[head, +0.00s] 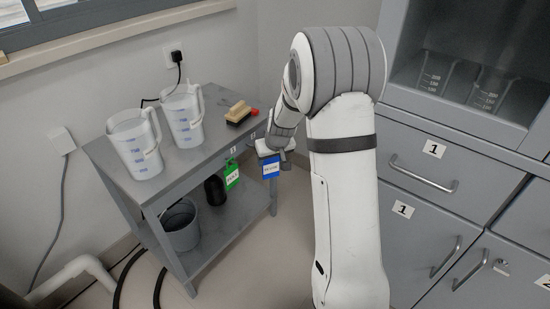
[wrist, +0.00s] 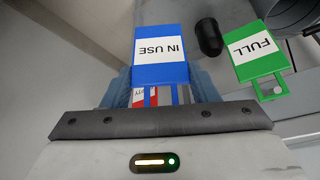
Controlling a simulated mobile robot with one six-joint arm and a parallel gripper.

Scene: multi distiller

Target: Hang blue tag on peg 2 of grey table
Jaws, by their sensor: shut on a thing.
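The blue tag (head: 271,168), with a white label reading "IN USE" in the wrist view (wrist: 160,52), is between the fingers of my gripper (head: 271,154). My gripper is shut on its upper frame; the label part hangs free. They are beside the right front end of the grey table (head: 190,172), right of a green tag (head: 231,176). The green tag, reading "FULL" in the wrist view (wrist: 254,50), hangs on the table's front edge. Small number labels show on that edge, too small to read surely. Peg 2 itself cannot be made out.
Two measuring jugs (head: 134,148) and a brush (head: 239,113) stand on the tabletop. A grey bucket (head: 181,226) and a black bottle (head: 215,190) are on the lower shelf. A red-and-white piece (wrist: 143,96) shows behind the blue tag's frame. Grey cabinets (head: 435,175) stand right.

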